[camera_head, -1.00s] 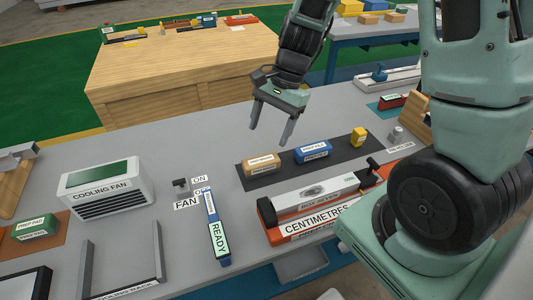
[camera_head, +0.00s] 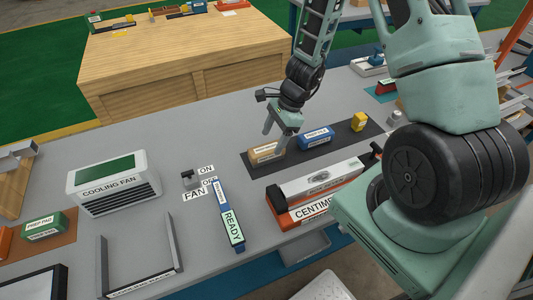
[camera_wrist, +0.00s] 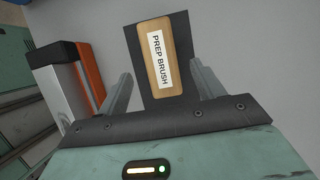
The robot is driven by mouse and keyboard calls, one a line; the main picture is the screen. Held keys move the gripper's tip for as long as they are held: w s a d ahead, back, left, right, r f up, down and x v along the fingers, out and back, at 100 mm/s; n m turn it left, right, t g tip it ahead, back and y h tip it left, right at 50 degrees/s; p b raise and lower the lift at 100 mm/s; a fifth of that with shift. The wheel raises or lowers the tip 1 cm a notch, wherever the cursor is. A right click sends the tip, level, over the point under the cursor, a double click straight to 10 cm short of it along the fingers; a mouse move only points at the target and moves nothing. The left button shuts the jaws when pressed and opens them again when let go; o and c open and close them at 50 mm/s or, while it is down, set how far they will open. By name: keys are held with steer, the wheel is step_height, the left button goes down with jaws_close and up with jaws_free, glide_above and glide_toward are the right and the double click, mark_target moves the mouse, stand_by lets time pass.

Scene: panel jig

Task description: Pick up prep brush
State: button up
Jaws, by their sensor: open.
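The prep brush (camera_head: 262,154) is a wooden-coloured block with a white label. It lies at the left end of a dark mat (camera_head: 292,149) on the grey bench. In the wrist view the prep brush (camera_wrist: 168,60) shows upright in the picture, its label readable, ahead of and between my fingers. My gripper (camera_head: 283,139) is open and hovers over the brush end of the mat, pointing down. In the wrist view its two fingers (camera_wrist: 161,88) stand apart on either side of the brush, and nothing is gripped. Contact with the brush cannot be seen.
A blue block (camera_head: 316,137) and a yellow block (camera_head: 358,122) share the mat. An orange-and-grey measuring tool (camera_head: 315,196) lies in front. The READY strip (camera_head: 229,214), fan switch (camera_head: 189,179) and cooling fan (camera_head: 113,186) stand to the left. Bare bench lies behind the fan.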

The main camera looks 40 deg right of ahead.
mark_target(267, 147)
steer(key=shift+x, duration=2.7)
steer(key=shift+w+a, duration=0.1)
steer(key=shift+f+b, duration=0.2)
steer(key=shift+b, duration=0.1)
steer(key=c, duration=1.1)
